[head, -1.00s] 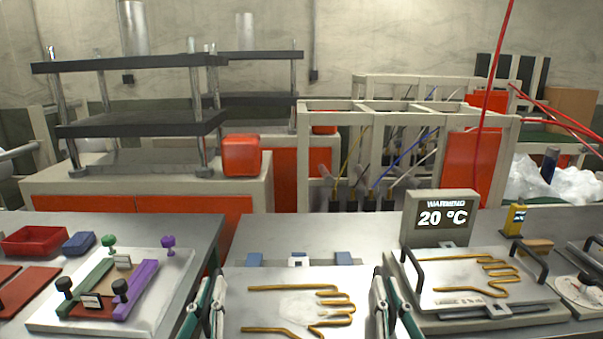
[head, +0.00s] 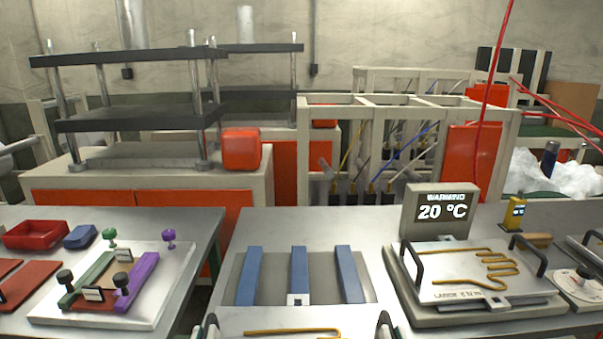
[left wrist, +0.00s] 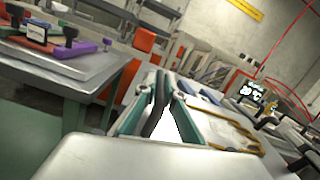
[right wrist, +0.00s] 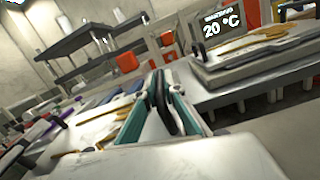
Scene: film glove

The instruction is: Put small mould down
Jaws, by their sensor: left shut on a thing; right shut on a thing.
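The small mould (head: 365,334) is a pale plate with golden hand-outline wire, at the bottom edge of the head view and mostly cut off. It also shows in the left wrist view (left wrist: 212,126) and the right wrist view (right wrist: 88,134). My left gripper (head: 211,326) is shut at its left side and my right gripper (head: 384,326) at its right side. The fingertips show in the left wrist view (left wrist: 160,105) and the right wrist view (right wrist: 163,100). The mould is on the near side of a grey stand (head: 274,288) with three blue bars.
Right of the stand is a heater (head: 408,299) with a "WARNING 20 °C" display (head: 442,212); a larger mould (head: 445,285) lies on it. A white board (head: 165,310) with green and purple bars is on the left table. The stand's blue bars (head: 299,270) are bare.

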